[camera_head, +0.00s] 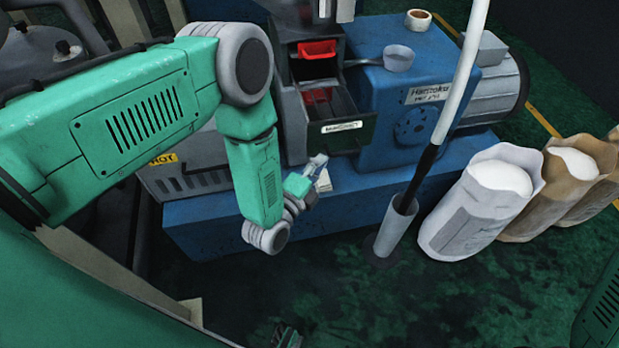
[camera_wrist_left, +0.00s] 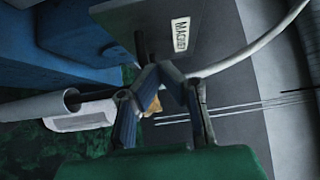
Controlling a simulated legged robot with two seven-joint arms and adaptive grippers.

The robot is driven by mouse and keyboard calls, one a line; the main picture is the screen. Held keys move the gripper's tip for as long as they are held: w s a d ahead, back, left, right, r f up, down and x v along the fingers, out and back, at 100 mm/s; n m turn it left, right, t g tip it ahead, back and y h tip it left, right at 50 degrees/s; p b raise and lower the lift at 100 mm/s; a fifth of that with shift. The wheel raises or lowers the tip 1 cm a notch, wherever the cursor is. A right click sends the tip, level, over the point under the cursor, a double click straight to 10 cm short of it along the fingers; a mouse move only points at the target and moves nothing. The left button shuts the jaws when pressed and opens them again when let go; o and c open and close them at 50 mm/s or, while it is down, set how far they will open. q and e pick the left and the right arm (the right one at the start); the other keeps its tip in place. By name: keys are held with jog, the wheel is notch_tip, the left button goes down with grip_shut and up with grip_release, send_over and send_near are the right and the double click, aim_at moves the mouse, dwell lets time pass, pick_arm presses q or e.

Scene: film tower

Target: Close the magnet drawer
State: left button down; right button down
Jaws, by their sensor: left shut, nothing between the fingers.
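The magnet drawer (camera_head: 366,133) is dark, with a white label on its front, and is pulled out of the grey machine housing. Red parts show inside it. My left gripper (camera_head: 319,163) is shut and empty, just below and left of the drawer front. In the left wrist view, the labelled drawer front (camera_wrist_left: 205,22) lies beyond the fingertips of this gripper (camera_wrist_left: 160,72). I cannot tell whether they touch it.
A red bin (camera_head: 317,49) sits in the opening above the drawer. A white pole (camera_head: 462,70) rises from a grey socket (camera_head: 396,225). Open sacks (camera_head: 470,215) stand on the right floor.

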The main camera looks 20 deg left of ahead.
aim_at(325, 139)
pick_arm(q)
jog(key=w, duration=0.2)
jog(key=w+a, duration=0.1)
jog(key=w, duration=0.1)
jog(key=shift+a, duration=0.2)
jog(key=shift+w+a+p, duration=0.3)
jog(key=shift+w+a, duration=0.05)
jog(key=shift+w, duration=0.05)
